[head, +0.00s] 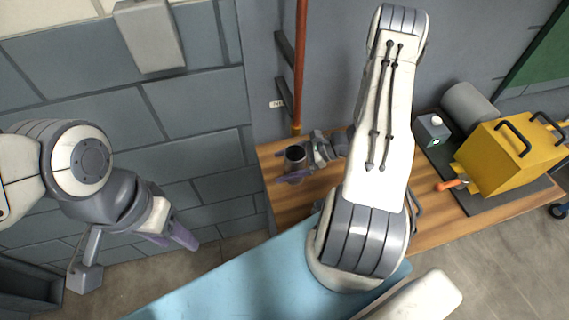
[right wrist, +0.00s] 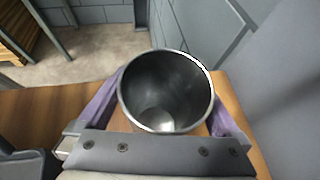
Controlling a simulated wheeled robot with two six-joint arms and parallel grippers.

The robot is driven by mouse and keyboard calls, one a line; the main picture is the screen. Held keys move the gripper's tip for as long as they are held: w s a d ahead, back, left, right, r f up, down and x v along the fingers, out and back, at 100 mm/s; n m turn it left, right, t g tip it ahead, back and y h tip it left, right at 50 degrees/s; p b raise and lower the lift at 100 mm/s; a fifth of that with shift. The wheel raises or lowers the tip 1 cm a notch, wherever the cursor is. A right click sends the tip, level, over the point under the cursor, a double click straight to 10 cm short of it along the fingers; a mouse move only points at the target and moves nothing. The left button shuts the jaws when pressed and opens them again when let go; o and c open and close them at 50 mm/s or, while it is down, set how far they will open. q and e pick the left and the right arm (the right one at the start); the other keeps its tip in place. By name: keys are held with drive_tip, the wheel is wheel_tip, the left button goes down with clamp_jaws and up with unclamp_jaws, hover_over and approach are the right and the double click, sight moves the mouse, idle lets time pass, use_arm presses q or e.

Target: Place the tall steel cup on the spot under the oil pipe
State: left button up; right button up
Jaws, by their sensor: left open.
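In the right wrist view the cup (right wrist: 167,92) is seen from above, open and empty, between the purple fingers of my right gripper (right wrist: 165,115). The fingers lie along both sides of the cup; whether they press on it is not clear. In the head view my right gripper (head: 291,170) reaches it from the right. My left gripper (head: 180,238) is open and empty, off the bench at left. The spot under the pipe is not visible.
The wooden bench (head: 440,230) carries a yellow box (head: 505,158), a small grey box (head: 432,130) and a grey cylinder (head: 468,103) at right. A blue surface (head: 250,285) lies in front. The grey wall is close behind the cup.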

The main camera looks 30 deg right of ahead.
drive_tip(key=shift+r, duration=0.15)
drive_tip(key=b+v, duration=0.2)
drive_tip(key=v, duration=1)
drive_tip(key=shift+s, duration=0.1)
